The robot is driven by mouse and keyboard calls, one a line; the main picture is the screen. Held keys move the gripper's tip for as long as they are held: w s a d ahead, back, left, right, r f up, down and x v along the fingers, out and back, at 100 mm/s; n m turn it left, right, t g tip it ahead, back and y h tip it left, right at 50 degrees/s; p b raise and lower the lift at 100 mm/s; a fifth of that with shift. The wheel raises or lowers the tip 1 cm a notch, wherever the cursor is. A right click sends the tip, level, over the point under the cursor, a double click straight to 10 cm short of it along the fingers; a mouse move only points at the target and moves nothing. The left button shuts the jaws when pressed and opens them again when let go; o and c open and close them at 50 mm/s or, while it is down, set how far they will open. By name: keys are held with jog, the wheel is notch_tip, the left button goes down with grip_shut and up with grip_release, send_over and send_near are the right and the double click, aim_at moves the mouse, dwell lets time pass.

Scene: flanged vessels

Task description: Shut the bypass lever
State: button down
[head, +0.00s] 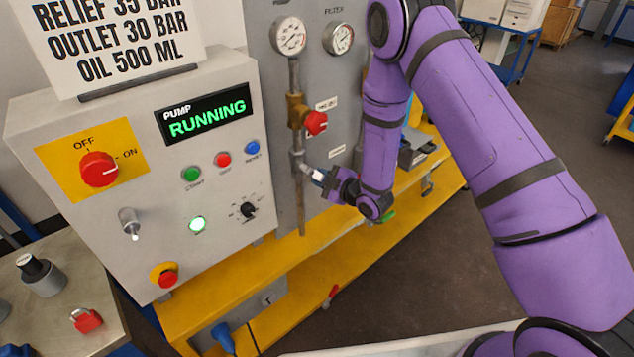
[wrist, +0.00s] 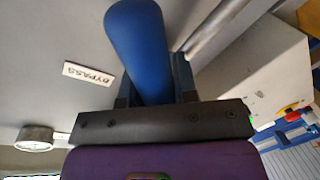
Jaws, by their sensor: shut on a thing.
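The bypass lever has a blue rounded handle (wrist: 138,38), seen close up in the wrist view, with a small "BYPASS" label (wrist: 88,73) on the grey panel to its left. My gripper (wrist: 153,85) has its two dark fingers on either side of the handle and is shut on it. In the head view my gripper (head: 321,177) is at the vertical pipe (head: 299,195), below the red-knobbed valve (head: 315,122). There the lever is mostly hidden by my gripper, and its angle is hard to tell.
The pump box (head: 150,165) stands left of the pipe, its display (head: 208,114) reading "PUMP RUNNING". Two gauges, one of them the left gauge (head: 289,36), sit above on the panel. A yellow bench frame (head: 320,250) runs below.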

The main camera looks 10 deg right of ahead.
jog(key=shift+w+d+r+n+t+h, duration=0.15)
jog(key=shift+d+r+n+h, duration=0.15)
jog(key=shift+r+n, duration=0.6)
jog(key=shift+w+d+r+n+t+h, duration=0.15)
jog(key=shift+r+n+h, duration=0.25)
jog(key=shift+n, duration=1.05)
jog(key=shift+w+d+r+n+t+h, duration=0.15)
jog(key=shift+d+r+n+h, duration=0.35)
jog(key=shift+n, duration=0.65)
jog(key=shift+a+r, duration=0.15)
jog(key=shift+a, duration=0.05)
jog(key=c, duration=0.9)
grip_release()
jog(key=v, duration=1)
jog(key=shift+s+d, duration=0.25)
jog(key=shift+s, duration=0.05)
